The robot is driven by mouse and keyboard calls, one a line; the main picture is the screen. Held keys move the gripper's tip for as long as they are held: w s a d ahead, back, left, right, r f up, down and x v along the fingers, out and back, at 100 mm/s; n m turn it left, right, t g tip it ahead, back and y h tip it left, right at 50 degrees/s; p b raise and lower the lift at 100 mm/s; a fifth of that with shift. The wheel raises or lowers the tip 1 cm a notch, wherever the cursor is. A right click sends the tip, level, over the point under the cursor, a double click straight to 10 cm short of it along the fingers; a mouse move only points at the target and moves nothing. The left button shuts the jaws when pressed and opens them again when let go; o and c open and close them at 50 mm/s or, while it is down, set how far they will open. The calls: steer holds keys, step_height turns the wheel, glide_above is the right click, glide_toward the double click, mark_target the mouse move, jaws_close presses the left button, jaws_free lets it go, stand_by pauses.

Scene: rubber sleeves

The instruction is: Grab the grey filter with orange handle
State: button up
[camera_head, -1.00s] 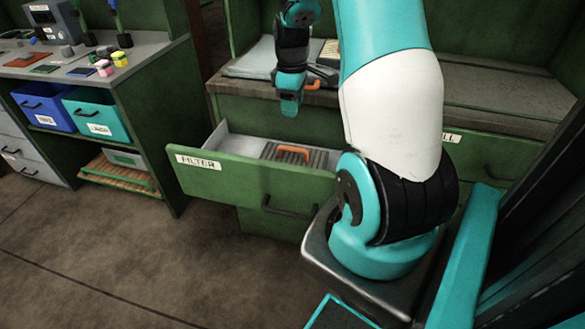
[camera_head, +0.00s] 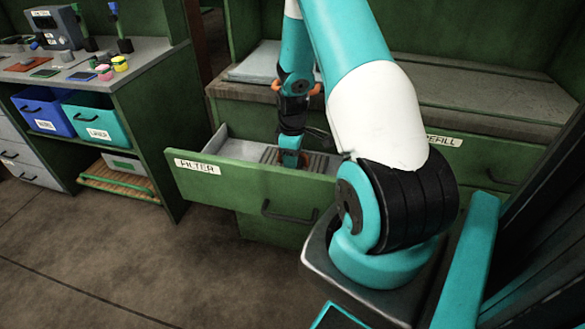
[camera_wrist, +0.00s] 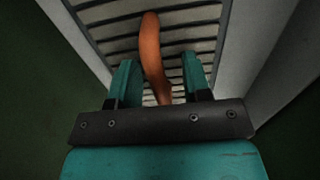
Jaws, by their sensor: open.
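The grey filter (camera_wrist: 110,12) has a ribbed top and an orange handle (camera_wrist: 151,50). It lies in the open drawer labelled FILTER (camera_head: 240,190). In the wrist view my gripper (camera_wrist: 158,62) is open, with one teal finger on each side of the handle. The handle runs between the fingers, and gaps show on both sides. In the head view my gripper (camera_head: 291,160) points down into the drawer and hides most of the handle. Part of the ribbed filter (camera_head: 318,163) shows to its right. I cannot tell how deep the fingertips reach along the handle.
The drawer walls (camera_wrist: 262,50) stand close around the filter. The worktop (camera_head: 440,90) is above and behind the drawer. A second bench with a blue bin (camera_head: 42,112) and a teal bin (camera_head: 97,117) stands at the left. The floor in front is clear.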

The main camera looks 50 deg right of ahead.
steer(key=shift+f, duration=0.45)
steer(key=shift+c, duration=0.4)
jaws_close()
steer(key=shift+r, duration=0.1)
